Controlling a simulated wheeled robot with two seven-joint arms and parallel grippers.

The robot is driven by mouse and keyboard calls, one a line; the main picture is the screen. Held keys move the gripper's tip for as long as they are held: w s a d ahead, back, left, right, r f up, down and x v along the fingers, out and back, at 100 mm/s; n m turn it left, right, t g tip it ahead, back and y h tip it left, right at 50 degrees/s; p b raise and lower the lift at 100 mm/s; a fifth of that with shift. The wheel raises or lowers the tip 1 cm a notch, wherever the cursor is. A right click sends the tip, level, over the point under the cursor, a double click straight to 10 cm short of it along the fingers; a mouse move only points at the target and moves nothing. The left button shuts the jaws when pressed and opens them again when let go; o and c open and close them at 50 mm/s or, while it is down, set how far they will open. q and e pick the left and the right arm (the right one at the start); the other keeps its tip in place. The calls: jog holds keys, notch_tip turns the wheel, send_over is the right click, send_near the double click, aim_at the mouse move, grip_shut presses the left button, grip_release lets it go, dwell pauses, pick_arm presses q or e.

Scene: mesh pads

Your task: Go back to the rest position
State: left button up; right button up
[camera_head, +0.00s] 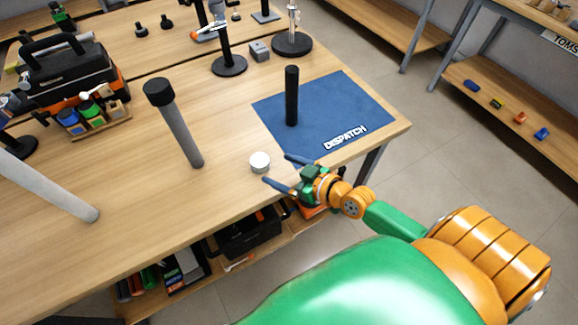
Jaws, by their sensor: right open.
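My right gripper (280,172) is open at the front edge of the wooden table, with its fingers pointing left. A small white round piece (260,162) sits on the table at the fingertips, close to them; I cannot tell whether they touch. My right arm, green and orange, reaches in from the lower right. My left gripper is not in view. A blue mat (355,108) marked DISPATCH lies beyond the right gripper, with a black cylinder (292,95) upright on it.
A grey post with a black cap (174,122) stands left of the gripper, and a pale rod (45,185) is farther left. A black toolbox (65,75) is at the back left. Black-based stands (229,66) are behind. A shelf (250,240) with bins runs under the table.

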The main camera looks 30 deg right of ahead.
jog(key=v, duration=0.3)
jog(key=shift+s, duration=0.1)
jog(key=s+a+f+g+h, duration=0.1)
jog(key=s+a+f+g, duration=0.35)
jog(key=s, duration=0.25)
jog(key=s+d+m+g+h, duration=0.3)
jog(key=s+g+h, duration=0.1)
jog(key=s, duration=0.3)
notch_tip(320, 180, down, 16)
jog(key=s+g, duration=0.2)
jog(key=s+d+f, duration=0.2)
jog(key=s+f, duration=0.8)
jog(key=s, duration=0.2)
jog(key=shift+s+d+f+n+g, duration=0.2)
jog(key=shift+s+f+n+g, duration=0.1)
jog(key=shift+n+g, duration=0.15)
